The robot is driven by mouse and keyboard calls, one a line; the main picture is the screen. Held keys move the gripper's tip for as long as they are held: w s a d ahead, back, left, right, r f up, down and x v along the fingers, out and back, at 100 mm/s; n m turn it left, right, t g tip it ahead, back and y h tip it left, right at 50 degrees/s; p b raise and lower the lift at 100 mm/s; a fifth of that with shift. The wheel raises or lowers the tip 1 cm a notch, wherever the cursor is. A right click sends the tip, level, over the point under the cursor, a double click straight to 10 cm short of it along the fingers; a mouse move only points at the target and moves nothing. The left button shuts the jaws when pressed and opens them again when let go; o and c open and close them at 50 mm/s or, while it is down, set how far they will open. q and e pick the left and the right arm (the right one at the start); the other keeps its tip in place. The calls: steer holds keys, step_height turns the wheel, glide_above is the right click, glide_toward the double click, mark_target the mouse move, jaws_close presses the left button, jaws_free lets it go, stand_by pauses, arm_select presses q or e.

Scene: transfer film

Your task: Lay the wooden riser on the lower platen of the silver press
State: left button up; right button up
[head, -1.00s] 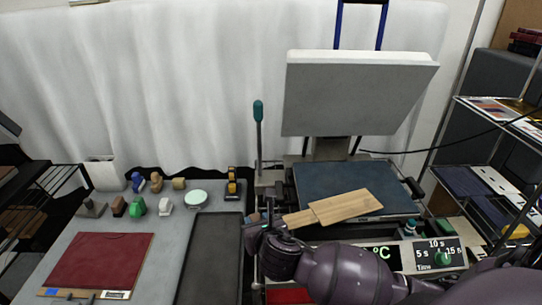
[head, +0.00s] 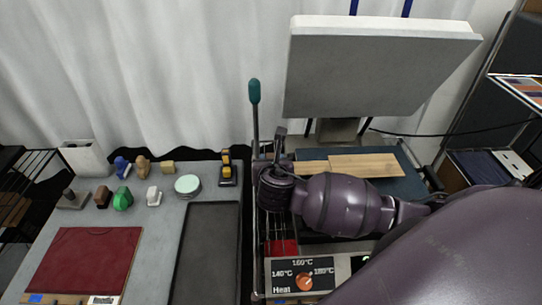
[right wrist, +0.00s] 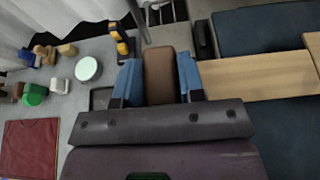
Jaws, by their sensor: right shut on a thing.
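The silver press has its upper plate (head: 375,75) raised and tilted open. The wooden riser (head: 365,165) is a pale board with a narrower left end, lying flat over the dark blue lower platen (head: 410,187). In the right wrist view the riser (right wrist: 255,76) crosses the platen (right wrist: 265,30), which shows on both sides of it. I cannot tell whether it touches. My right gripper (head: 283,160) is at the riser's left end. In the right wrist view its blue fingers (right wrist: 160,75) are shut on a brown block, seemingly the riser's grip. My left gripper is out of view.
The press's teal-topped lever (head: 254,92) stands just left of my right gripper. The heat panel (head: 303,275) is at the front. A grey table on the left holds a dark tray (head: 207,255), a red sheet (head: 85,265) and several stamps.

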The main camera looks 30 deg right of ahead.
steer(key=shift+s+a, duration=0.1)
steer(key=shift+s, duration=0.05)
steer(key=shift+f, duration=2.1)
steer(key=o, duration=1.1)
steer(key=v, duration=1)
steer(key=shift+s+a+r, duration=0.15)
steer(key=shift+s+r, duration=0.05)
steer(key=shift+s, duration=0.15)
